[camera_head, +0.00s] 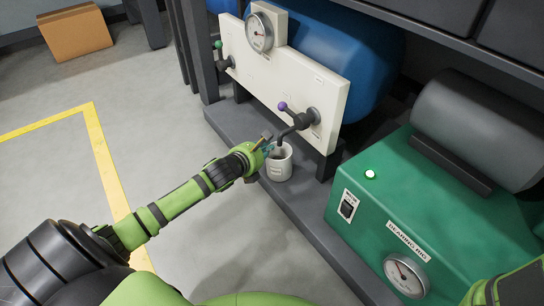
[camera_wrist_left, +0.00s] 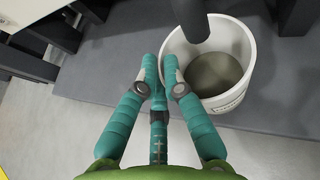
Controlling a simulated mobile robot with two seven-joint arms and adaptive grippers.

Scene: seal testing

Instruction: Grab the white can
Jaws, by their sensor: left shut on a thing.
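The white can (camera_head: 281,170) stands upright on the grey ledge (camera_head: 300,205), below the dark spout of the valve with a purple knob (camera_head: 283,106). It has a small label on its side. My left gripper (camera_head: 268,149) reaches it from the left at its rim. In the left wrist view, the can (camera_wrist_left: 243,52) is open at the top with a dull grey-brown inside. My left gripper (camera_wrist_left: 161,68) is shut on the near-left wall of the can, with teal fingers at the rim. The dark spout hangs over the opening. My right gripper is not in view.
A white panel (camera_head: 290,85) with a gauge (camera_head: 259,33) stands behind the can, before a blue tank (camera_head: 335,40). A green bearing rig (camera_head: 380,200) is close on the right. A cardboard box (camera_head: 75,33) is far left. Floor at the left is clear.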

